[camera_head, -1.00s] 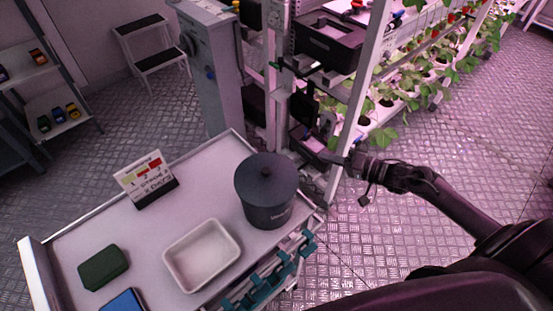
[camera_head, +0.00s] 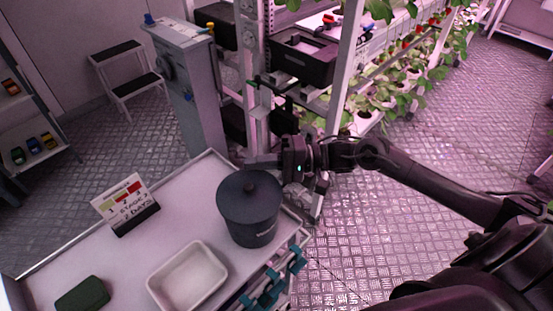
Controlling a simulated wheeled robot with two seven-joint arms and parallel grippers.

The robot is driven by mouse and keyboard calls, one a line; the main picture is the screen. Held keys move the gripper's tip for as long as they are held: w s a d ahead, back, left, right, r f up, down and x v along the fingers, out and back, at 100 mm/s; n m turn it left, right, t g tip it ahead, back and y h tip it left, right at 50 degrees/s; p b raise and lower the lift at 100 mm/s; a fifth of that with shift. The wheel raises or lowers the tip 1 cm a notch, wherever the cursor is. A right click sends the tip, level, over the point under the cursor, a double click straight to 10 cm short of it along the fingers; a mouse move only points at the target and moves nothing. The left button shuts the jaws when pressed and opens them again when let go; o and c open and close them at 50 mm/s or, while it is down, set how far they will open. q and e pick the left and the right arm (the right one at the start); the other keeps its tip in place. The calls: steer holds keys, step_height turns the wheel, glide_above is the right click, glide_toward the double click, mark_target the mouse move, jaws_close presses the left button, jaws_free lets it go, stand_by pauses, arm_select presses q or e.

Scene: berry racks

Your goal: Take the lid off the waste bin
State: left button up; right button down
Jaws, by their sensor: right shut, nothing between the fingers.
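The waste bin (camera_head: 253,230) is a dark grey round bin standing upright at the right end of the trolley top. Its lid (camera_head: 246,196) is a dark disc with a small round knob (camera_head: 249,187) on top, and it sits on the bin. My right gripper (camera_head: 252,162) comes in from the right, with its fingers just behind the far edge of the lid. It is shut and empty, apart from the knob; whether it touches the lid's rim I cannot tell. My left gripper is not in view.
On the trolley (camera_head: 178,203) are a white tray (camera_head: 188,277), a sign card (camera_head: 126,204) and a dark green item (camera_head: 82,294). A grey post cabinet (camera_head: 188,90) and the plant rack (camera_head: 345,65) stand behind. Teal clips (camera_head: 275,287) line the trolley's right side.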

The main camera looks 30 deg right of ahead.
mark_target(270, 201)
steer(key=shift+w+a+r, duration=0.1)
steer(key=shift+w+a, duration=0.1)
steer(key=shift+a, duration=0.45)
steer(key=s+p, duration=0.1)
steer(key=s, duration=0.1)
steer(key=shift+s+d, duration=0.15)
steer(key=shift+s, duration=0.25)
steer(key=shift+s+p, duration=0.5)
steer(key=shift+s, duration=0.15)
steer(key=shift+s+p, duration=0.1)
steer(key=shift+p, duration=0.2)
steer(key=s+p, duration=0.4)
steer(key=p, duration=0.2)
steer(key=shift+s+r, duration=0.15)
steer(key=shift+r, duration=0.05)
steer(key=shift+s+f+p, duration=0.25)
steer(key=shift+s+p, duration=0.1)
steer(key=shift+f, duration=0.1)
